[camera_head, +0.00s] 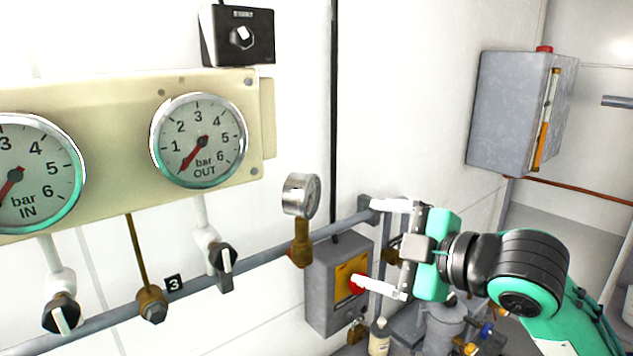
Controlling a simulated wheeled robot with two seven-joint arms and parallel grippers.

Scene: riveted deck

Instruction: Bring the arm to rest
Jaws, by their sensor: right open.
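My right gripper (374,243) reaches in from the lower right on my teal and black right arm (525,270). The upper finger lies in front of the grey pipe's end. My left gripper is not in view.
A cream panel holds the IN gauge (40,165) and OUT gauge (212,150). Below run a pipe (205,286), black valve knobs and a small gauge (301,195). A black switch box (238,36) is above. A grey cabinet (505,115) hangs right. Clutter stands below my gripper.

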